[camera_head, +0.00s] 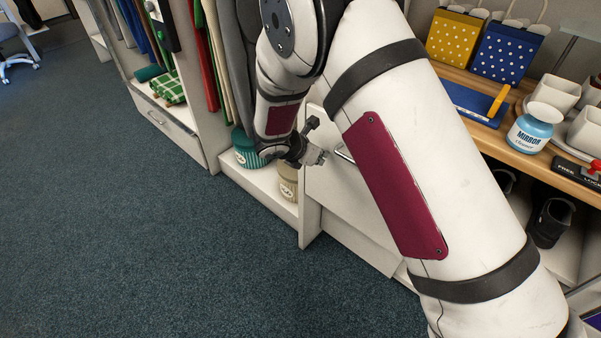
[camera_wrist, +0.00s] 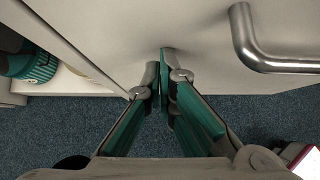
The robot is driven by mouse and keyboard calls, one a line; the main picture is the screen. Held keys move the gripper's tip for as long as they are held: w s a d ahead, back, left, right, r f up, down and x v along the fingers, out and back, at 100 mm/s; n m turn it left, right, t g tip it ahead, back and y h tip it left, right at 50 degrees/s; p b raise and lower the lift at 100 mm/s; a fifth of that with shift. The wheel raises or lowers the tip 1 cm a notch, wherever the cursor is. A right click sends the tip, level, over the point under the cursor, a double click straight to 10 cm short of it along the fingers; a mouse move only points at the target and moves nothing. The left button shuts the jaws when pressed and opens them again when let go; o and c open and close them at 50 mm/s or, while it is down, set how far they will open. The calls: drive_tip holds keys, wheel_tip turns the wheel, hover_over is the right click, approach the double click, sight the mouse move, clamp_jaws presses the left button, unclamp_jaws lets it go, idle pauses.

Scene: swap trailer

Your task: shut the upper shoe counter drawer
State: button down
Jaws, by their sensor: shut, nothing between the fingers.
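The white upper drawer front (camera_head: 325,186) of the shoe counter is partly hidden behind my arm in the head view. Its metal bar handle (camera_head: 344,154) shows beside my gripper. In the wrist view the drawer front (camera_wrist: 205,40) fills the top, with the handle (camera_wrist: 262,52) at the upper right. My gripper (camera_head: 321,157) has its fingers together and empty. In the wrist view its fingertips (camera_wrist: 160,65) are at the drawer front, left of the handle; I cannot tell whether they touch it. How far the drawer stands out is hidden.
A teal canister (camera_head: 246,150) and a beige one (camera_head: 288,183) stand on the low shelf left of the counter. The wooden counter top (camera_head: 468,137) holds gift bags (camera_head: 509,50) and a blue jar (camera_head: 530,131). Dark carpet (camera_head: 130,240) lies clear in front.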

drive_tip(key=w+d, duration=0.2)
drive_tip(key=w, duration=0.1)
drive_tip(key=w+d, duration=0.3)
drive_tip(key=w+d+b, duration=0.1)
drive_tip(key=w+d, duration=0.1)
drive_tip(key=w, duration=0.1)
drive_tip(key=shift+w+d, duration=0.35)
drive_tip(key=shift+w, duration=0.1)
drive_tip(key=shift+r, duration=0.1)
